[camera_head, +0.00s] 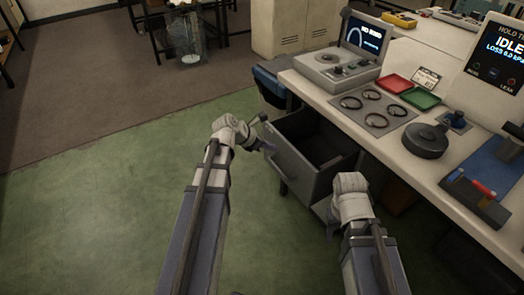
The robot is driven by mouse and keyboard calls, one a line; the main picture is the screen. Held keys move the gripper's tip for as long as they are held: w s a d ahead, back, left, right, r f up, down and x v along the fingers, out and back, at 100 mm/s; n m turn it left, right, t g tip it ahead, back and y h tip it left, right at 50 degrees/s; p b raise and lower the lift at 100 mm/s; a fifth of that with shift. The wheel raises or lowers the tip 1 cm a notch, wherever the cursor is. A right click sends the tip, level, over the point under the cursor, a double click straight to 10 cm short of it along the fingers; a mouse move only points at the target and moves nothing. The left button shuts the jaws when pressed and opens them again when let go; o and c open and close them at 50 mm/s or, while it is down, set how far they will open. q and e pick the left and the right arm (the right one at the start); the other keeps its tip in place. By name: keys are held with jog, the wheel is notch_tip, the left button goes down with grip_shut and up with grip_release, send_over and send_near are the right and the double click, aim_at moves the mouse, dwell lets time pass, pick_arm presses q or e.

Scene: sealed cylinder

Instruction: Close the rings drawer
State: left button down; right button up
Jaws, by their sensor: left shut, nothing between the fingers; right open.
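The grey drawer stands pulled out from under the bench; its front panel (292,165) faces the lower left and its dark inside (318,140) shows from above. I see no rings inside, and I cannot read a label. My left gripper (268,147) is shut and empty at the outer side of the front panel, near its far upper corner; I cannot tell whether it touches. My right gripper (331,214) is open, below and right of the drawer's near corner, partly hidden by its own wrist.
The bench top (345,112) holds a plate with several rings (372,104), a red tray (394,83), a green tray (420,98), a dark round device (426,140) and a machine with a screen (336,68). A dark bin (270,85) stands beyond the drawer. Green floor at left is clear.

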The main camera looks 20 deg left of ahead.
aim_at(285, 145)
pick_arm(q)
jog(key=shift+w+d+r, duration=0.2)
jog(key=shift+w+d, duration=0.85)
jog(key=shift+w, duration=0.25)
jog(key=w+d, duration=0.9)
jog(key=w, duration=0.3)
jog(key=shift+w+d, duration=0.35)
jog(key=shift+d, duration=0.05)
